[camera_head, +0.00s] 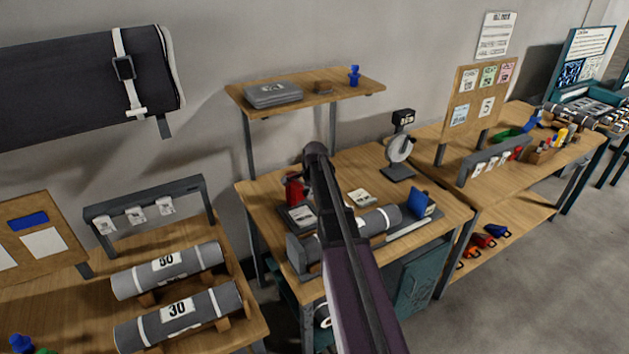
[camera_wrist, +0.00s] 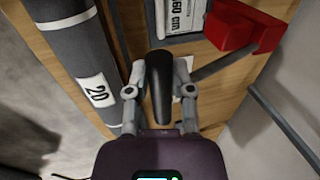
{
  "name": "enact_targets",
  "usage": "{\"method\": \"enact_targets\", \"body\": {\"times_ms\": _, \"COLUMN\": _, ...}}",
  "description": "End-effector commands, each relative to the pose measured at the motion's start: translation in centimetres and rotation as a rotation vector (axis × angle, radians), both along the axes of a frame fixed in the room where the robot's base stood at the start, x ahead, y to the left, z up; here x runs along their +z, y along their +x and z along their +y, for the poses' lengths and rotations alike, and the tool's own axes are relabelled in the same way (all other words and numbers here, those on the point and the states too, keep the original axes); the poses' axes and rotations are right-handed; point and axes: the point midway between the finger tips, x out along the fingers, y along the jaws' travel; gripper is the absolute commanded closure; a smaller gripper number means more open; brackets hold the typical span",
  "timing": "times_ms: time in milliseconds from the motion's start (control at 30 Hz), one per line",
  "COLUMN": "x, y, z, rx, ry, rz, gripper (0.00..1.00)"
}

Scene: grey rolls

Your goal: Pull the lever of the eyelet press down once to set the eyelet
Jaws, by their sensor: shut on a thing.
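The red eyelet press (camera_head: 293,187) stands on the middle bench, just left of my arm, and it also shows at the upper right of the wrist view (camera_wrist: 232,30). Its lever's black grip (camera_wrist: 158,100) lies between the fingers of my gripper (camera_wrist: 160,75), which is shut on it. A grey lever rod runs between the press and the grip. The lever's height is hard to judge from here. In the head view my arm hides the fingers and the grip. A grey roll (camera_head: 380,219) lies on the bench beside the press; it also shows labelled 20 in the wrist view (camera_wrist: 75,50).
A dial device (camera_head: 399,150) and a blue block (camera_head: 420,204) stand on the same bench. Rolls labelled 50 (camera_head: 195,258) and 30 (camera_head: 205,306) rest on the left bench. Open floor lies at the right.

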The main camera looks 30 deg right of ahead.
Motion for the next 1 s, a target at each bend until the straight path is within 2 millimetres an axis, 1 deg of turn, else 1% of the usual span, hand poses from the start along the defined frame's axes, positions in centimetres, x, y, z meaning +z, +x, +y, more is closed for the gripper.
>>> {"method": "enact_targets", "body": {"times_ms": 167, "x": -0.2, "y": -0.1, "z": 0.0, "rx": 0.000, "ry": -0.001, "rz": 0.002, "gripper": 0.89}}
{"method": "enact_targets", "body": {"times_ms": 600, "x": -1.6, "y": -0.5, "z": 0.0, "rx": 0.000, "ry": -0.001, "rz": 0.002, "gripper": 0.89}}
{"method": "enact_targets", "body": {"times_ms": 1000, "x": -1.6, "y": -0.5, "z": -0.1, "rx": 0.000, "ry": -0.001, "rz": 0.002, "gripper": 0.89}}
